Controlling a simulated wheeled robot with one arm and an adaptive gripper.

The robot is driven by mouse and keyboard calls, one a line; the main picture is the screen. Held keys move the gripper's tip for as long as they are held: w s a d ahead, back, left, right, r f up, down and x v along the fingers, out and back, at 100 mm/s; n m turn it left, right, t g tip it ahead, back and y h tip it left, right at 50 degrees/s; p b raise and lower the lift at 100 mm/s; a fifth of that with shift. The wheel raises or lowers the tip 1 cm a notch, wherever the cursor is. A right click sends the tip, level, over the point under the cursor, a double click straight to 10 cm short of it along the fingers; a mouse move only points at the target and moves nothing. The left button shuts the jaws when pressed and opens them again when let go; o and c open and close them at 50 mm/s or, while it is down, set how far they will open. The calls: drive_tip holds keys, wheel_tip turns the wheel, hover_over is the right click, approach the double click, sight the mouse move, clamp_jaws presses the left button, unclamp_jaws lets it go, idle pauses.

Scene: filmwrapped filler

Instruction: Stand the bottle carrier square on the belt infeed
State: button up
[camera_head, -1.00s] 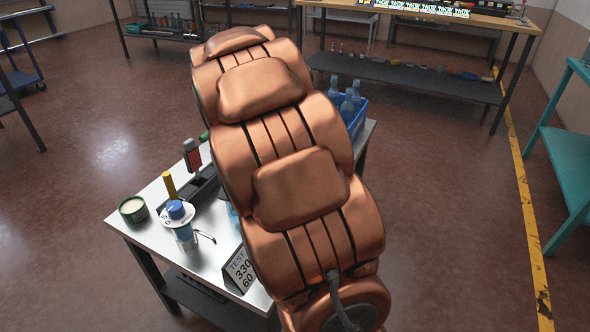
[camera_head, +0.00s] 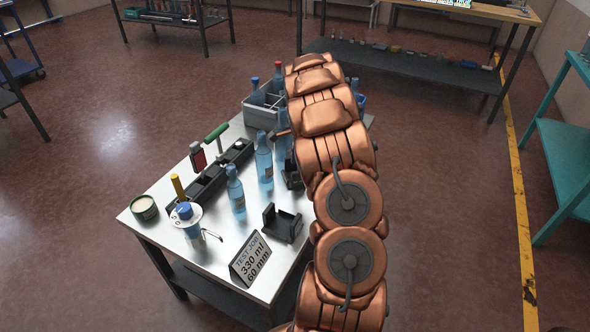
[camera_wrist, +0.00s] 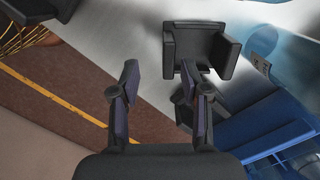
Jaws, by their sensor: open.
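A grey divided carrier (camera_head: 258,119) holding blue bottles stands at the far end of the steel bench. A blue crate (camera_head: 361,98) shows partly behind my arm; blue crate-like parts also fill the lower right of the wrist view (camera_wrist: 262,143). I cannot tell which is the task's carrier. A long black channel (camera_head: 208,190) lies along the bench; I cannot tell if it is the belt infeed. My gripper (camera_wrist: 160,82) is open, with nothing between its fingers. A black bracket (camera_wrist: 197,42) is just beyond the right finger. In the head view the gripper is hidden behind my arm.
Blue bottles (camera_head: 264,162) (camera_head: 236,192) stand on the bench (camera_head: 215,262). Near them are a black bracket (camera_head: 282,222), a test-job sign (camera_head: 250,260), a blue-capped device (camera_head: 186,214) and a round tin (camera_head: 144,207). The floor right of the bench is clear.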

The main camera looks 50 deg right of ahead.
sight(298, 184)
drive_tip(key=shift+w+d+f, duration=0.1)
drive_tip(key=shift+d+f, duration=0.15)
drive_tip(key=shift+d, duration=0.25)
drive_tip(key=shift+f, duration=0.35)
wheel_tip(298, 184, down, 2)
drive_tip(key=shift+a+f, duration=0.1)
drive_tip(key=f, duration=0.1)
drive_tip(key=f+p, duration=0.1)
drive_tip(key=f, duration=0.1)
drive_tip(key=shift+w+f, duration=0.25)
drive_tip(key=shift+w, duration=0.05)
drive_tip(key=shift+f, duration=0.65)
clamp_jaws()
